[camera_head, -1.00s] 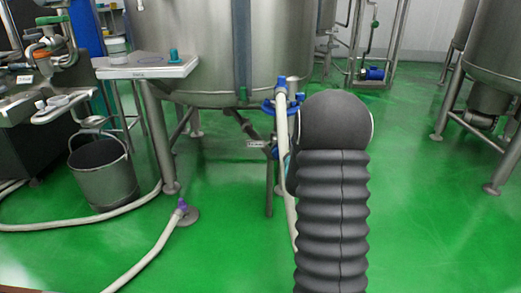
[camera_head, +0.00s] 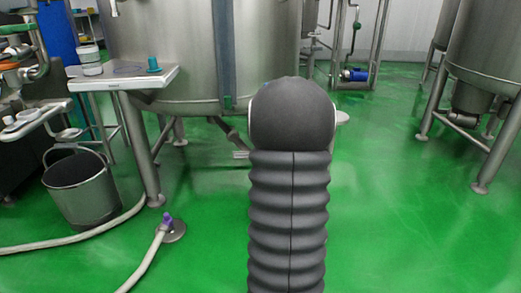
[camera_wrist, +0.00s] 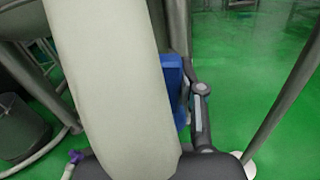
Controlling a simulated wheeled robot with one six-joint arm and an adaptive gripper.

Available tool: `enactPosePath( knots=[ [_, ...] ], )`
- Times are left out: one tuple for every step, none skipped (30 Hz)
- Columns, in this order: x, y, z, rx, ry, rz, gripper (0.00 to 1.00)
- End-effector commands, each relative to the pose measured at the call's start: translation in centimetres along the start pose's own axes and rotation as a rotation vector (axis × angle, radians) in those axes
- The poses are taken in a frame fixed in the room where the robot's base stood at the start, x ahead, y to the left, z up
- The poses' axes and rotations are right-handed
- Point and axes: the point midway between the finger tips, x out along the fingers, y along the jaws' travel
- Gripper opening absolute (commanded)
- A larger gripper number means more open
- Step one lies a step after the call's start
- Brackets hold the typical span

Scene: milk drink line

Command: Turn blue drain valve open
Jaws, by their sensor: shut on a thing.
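In the wrist view a blue part (camera_wrist: 174,88), which looks like the drain valve's handle, shows behind a thick cream hose (camera_wrist: 112,75). My gripper (camera_wrist: 188,105) is at the blue part, shut on it. One dark finger with a grey pad shows on its right side; the other finger is hidden behind the hose. In the head view my dark arm covers the valve, the gripper and this hose. The steel tank (camera_head: 170,60) stands behind the arm, with part of its outlet pipe showing to the left. How far the valve is turned cannot be told.
A steel side table (camera_head: 125,78) with a tub stands left of the tank. A tank leg (camera_head: 143,150) stands near.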

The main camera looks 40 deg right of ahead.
Motion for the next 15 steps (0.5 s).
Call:
enactPosePath(
  knots=[
    [-0.01,-0.25,0.19,-0.008,-0.003,-0.003,0.0],
    [-0.02,-0.4,0.21,-0.012,-0.003,-0.005,0.0],
    [-0.02,-0.55,0.23,-0.016,-0.004,-0.007,0.0],
    [-0.02,-0.64,0.23,-0.018,-0.004,-0.009,0.0],
    [-0.02,-0.71,0.24,-0.02,-0.004,-0.01,0.0],
    [-0.02,-0.78,0.24,-0.021,-0.004,-0.011,0.0],
    [-0.02,-0.81,0.24,-0.021,-0.004,-0.011,0.0],
    [-0.01,-0.84,0.24,-0.022,-0.004,-0.012,0.0],
    [-0.01,-0.85,0.24,-0.022,-0.003,-0.012,0.0],
    [0.0,-0.87,0.24,-0.022,-0.003,-0.012,0.0],
    [0.0,-0.87,0.23,-0.022,-0.003,-0.012,0.0],
    [0.01,-0.88,0.23,-0.021,-0.003,-0.012,0.0],
    [0.01,-0.88,0.23,-0.021,-0.003,-0.012,0.0],
    [0.01,-0.88,0.22,-0.021,-0.003,-0.012,0.0],
    [0.02,-0.89,0.22,-0.021,-0.003,-0.012,0.0]
  ],
)
